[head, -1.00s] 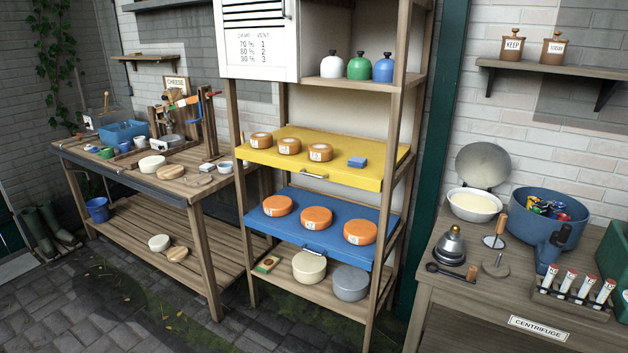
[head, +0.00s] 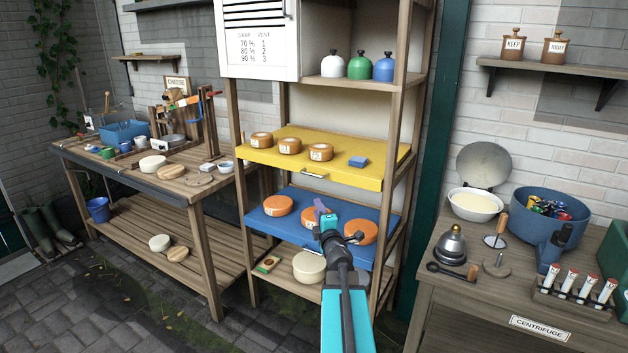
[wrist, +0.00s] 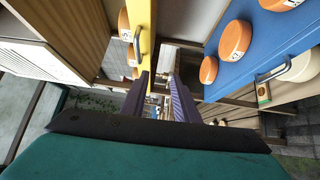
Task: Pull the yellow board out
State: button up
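The yellow board (head: 340,160) sits in the middle of the tall shelf, with a metal handle (head: 314,174) on its front edge. Several small brown-orange cheeses and a blue block (head: 358,162) rest on it. My gripper (head: 321,207) is in front of the shelf, below the yellow board's handle and over the blue board in the picture. In the wrist view its two purple fingers (wrist: 163,92) are apart with nothing between them. There the yellow board (wrist: 146,30) and its handle (wrist: 137,48) lie beyond the left finger, apart from it.
The blue board (head: 278,229) below carries orange cheeses; my arm hides part of it. Its handle shows in the wrist view (wrist: 273,70). Workbenches stand left (head: 200,186) and right (head: 440,300).

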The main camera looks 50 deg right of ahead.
jog(key=r, duration=0.1)
jog(key=s+d+r+n+t, duration=0.1)
jog(key=r, duration=0.1)
jog(key=r+n, duration=0.1)
jog(key=shift+s+d+r, duration=0.2)
jog(key=shift+s, duration=0.05)
jog(key=shift+w+d, duration=0.1)
jog(key=shift+w, duration=0.05)
jog(key=p+x, duration=0.1)
jog(key=x, duration=1.2)
jog(key=shift+w+p, duration=0.25)
jog(key=shift+p, duration=0.15)
dwell(0.3)
grip_shut()
jog(key=shift+y, duration=0.3)
